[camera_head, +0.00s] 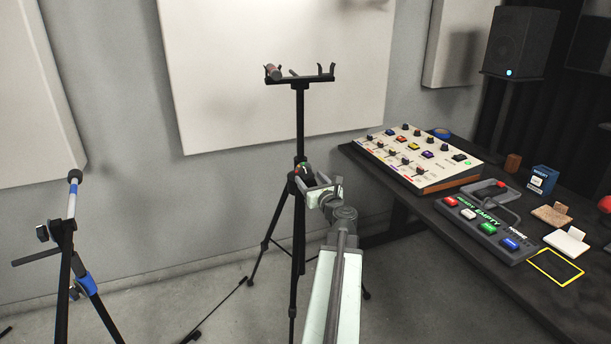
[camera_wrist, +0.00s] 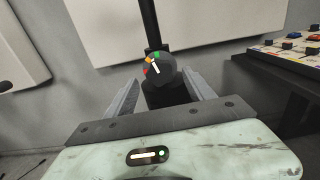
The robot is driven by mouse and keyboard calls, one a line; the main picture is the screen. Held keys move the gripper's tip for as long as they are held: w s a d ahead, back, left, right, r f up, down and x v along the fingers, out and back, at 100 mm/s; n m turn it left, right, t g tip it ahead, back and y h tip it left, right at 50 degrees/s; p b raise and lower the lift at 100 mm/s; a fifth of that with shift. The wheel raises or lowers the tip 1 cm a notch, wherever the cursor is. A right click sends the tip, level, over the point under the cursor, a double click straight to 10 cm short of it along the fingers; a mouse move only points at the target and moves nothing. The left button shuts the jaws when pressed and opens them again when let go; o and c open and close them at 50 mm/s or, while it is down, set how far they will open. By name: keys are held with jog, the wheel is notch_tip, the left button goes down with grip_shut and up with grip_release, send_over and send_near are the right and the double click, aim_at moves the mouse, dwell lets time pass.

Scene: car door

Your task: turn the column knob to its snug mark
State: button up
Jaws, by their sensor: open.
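The column knob (camera_wrist: 160,74) is a dark round knob on the black stand's column. In the wrist view it carries a white pointer line tilted up and to the left, toward the orange mark. Red, orange and green marks sit around its upper left rim, red lowest and green at the top. My gripper (camera_wrist: 161,80) is open, with one finger to the left and one to the right of the knob; I cannot tell whether either touches it. In the head view my gripper (camera_head: 314,186) is at the column, just below the small knob area (camera_head: 302,167).
The stand (camera_head: 300,115) has a forked cradle on top holding a microphone-like item (camera_head: 273,72). A dark desk (camera_head: 400,200) at right bears a mixer (camera_head: 417,158) and a button box (camera_head: 487,228). Another stand (camera_head: 66,245) is at left. Wall panels are behind.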

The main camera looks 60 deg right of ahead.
aim_at(307, 174)
jog(key=x, duration=0.4)
jog(key=shift+w+d, duration=0.15)
jog(key=shift+w, duration=0.1)
grip_shut()
jog(key=n, duration=0.5)
jog(key=shift+s, duration=0.1)
grip_release()
jog(key=v, duration=0.7)
jog(key=shift+s+a, duration=0.25)
jog(key=shift+s, duration=0.05)
